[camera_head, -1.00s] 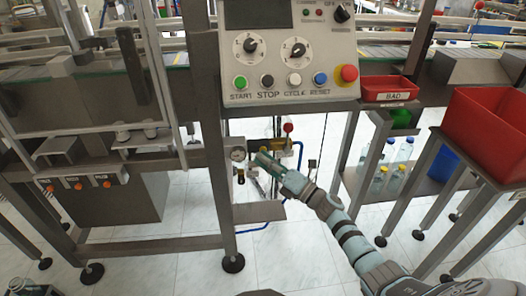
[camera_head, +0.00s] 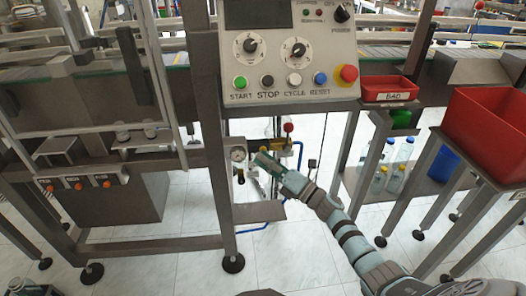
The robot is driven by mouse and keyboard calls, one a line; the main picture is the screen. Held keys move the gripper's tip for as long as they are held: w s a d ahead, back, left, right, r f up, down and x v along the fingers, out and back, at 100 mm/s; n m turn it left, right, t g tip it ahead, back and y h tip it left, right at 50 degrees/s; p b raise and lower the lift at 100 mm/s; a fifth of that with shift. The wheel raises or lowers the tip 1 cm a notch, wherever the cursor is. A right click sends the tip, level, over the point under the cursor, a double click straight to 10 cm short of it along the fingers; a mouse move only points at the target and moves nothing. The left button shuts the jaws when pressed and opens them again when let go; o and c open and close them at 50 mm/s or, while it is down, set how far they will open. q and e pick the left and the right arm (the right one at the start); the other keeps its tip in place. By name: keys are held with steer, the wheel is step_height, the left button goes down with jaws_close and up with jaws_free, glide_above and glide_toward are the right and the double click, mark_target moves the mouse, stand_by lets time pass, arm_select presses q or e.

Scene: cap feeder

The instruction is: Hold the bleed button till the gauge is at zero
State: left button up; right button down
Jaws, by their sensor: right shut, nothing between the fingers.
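The pressure gauge (camera_head: 238,154) is a small round white dial on the frame below the control panel. Its needle is too small to read. My right gripper (camera_head: 262,160) is shut and empty, its tip just right of the gauge at the air unit. The bleed button cannot be made out; the gripper may cover it, and I cannot tell if the fingertips touch it. A red knob (camera_head: 288,127) on the brass-coloured valve shows just above the gripper.
The control panel (camera_head: 290,60) hangs above the air unit. A steel post (camera_head: 215,170) stands left of the gauge. A red BAD bin (camera_head: 390,88), bottles (camera_head: 392,170) and a larger red bin (camera_head: 485,135) are at the right. A small plate (camera_head: 258,212) is below the gripper.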

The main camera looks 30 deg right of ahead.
steer(key=shift+s, duration=0.15)
steer(key=shift+s+a+p, duration=0.25)
steer(key=shift+s+p, duration=0.2)
steer(key=shift+s, duration=0.15)
steer(key=s, duration=0.1)
steer(key=s+a+p, duration=0.1)
steer(key=s, duration=0.1)
steer(key=s+p, duration=0.1)
steer(key=shift+s+a, duration=0.35)
stand_by(0.3)
